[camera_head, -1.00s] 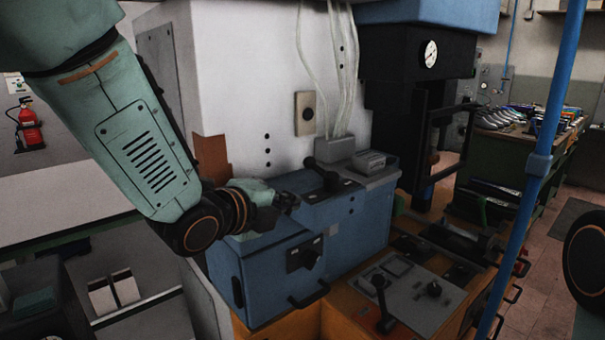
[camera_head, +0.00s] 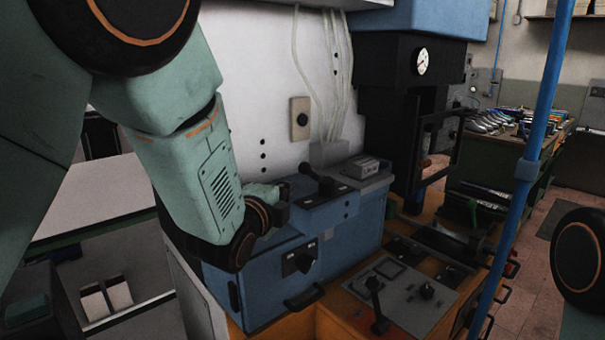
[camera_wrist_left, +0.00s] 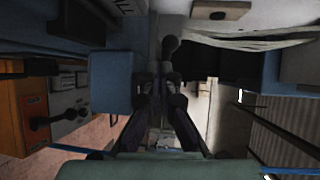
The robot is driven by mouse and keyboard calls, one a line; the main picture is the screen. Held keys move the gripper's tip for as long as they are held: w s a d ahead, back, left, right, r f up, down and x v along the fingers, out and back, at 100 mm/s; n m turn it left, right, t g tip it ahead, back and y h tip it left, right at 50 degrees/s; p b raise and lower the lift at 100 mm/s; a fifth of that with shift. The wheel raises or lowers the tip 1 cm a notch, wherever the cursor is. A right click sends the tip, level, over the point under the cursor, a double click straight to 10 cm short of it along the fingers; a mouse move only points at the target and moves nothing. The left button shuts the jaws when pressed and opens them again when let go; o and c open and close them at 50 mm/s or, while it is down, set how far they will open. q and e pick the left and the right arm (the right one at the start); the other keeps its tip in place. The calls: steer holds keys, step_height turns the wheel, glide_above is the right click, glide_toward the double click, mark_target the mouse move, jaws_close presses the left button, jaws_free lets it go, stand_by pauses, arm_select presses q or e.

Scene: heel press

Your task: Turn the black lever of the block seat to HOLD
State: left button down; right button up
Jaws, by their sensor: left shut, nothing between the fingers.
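A black lever (camera_head: 318,181) with a ball end stands on the top of the blue box (camera_head: 352,222) beside the white machine body. Its knob end points up and to the left. In the wrist view a dark ball-ended lever (camera_wrist_left: 170,46) shows just beyond my fingertips. My left gripper (camera_head: 286,198) is just left of the lever in the head view, close to the box top. Its fingers (camera_wrist_left: 159,80) are shut and empty, and I cannot tell whether they touch the lever. The lever's markings are too small to read. My right gripper is out of view.
A black rotary switch (camera_head: 302,260) is on the box front. A grey panel (camera_head: 400,296) with another black lever (camera_head: 376,303) lies lower right. A blue post (camera_head: 540,130) stands at the right. Pale hoses (camera_head: 325,80) hang behind the lever.

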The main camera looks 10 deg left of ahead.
mark_target(304, 172)
arm_select(q)
steer(key=w, duration=0.2)
steer(key=w+p, duration=0.1)
steer(key=w, duration=0.1)
steer(key=w+d, duration=0.1)
steer(key=w, duration=0.1)
steer(key=shift+w, duration=0.2)
steer(key=shift+w+r+p, duration=0.15)
steer(key=shift+w+p, duration=0.2)
steer(key=shift+w, duration=0.05)
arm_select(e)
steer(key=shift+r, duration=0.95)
arm_select(q)
steer(key=shift+w+d, duration=0.15)
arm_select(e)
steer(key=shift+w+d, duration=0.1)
arm_select(q)
steer(key=shift+m+h, duration=0.3)
steer(key=shift+h, duration=0.1)
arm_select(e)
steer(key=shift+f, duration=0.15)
